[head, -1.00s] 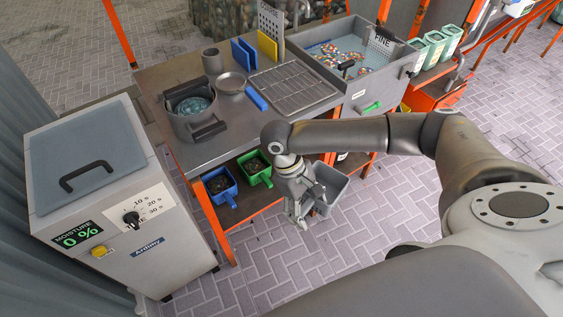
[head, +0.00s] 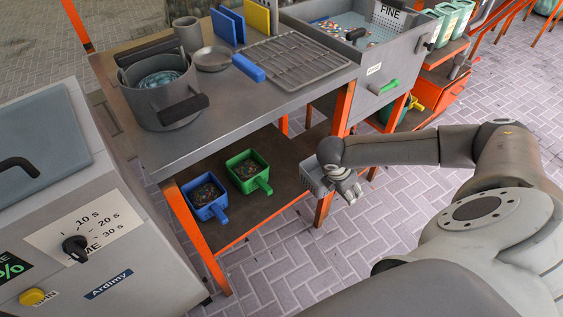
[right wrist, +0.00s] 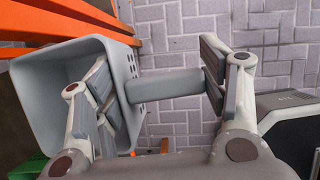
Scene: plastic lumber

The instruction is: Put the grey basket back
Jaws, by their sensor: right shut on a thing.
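The grey basket (head: 313,178) is partly hidden by my right arm in the head view, at the right end of the lower shelf (head: 270,205) under the table. In the right wrist view the basket (right wrist: 42,85) fills the left side, its inside facing the camera, with small holes in one wall. Its handle (right wrist: 165,88) reaches between the fingers of my right gripper (right wrist: 160,100), which is shut on it. The right gripper (head: 349,189) also shows in the head view. I cannot tell whether the basket touches the shelf. My left gripper is out of view.
A blue basket (head: 207,197) and a green basket (head: 248,171) with dark contents stand on the lower shelf. An orange table leg (head: 340,115) rises close to the grey basket. The moisture machine (head: 90,220) stands at left. Paved floor (head: 400,215) is clear at right.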

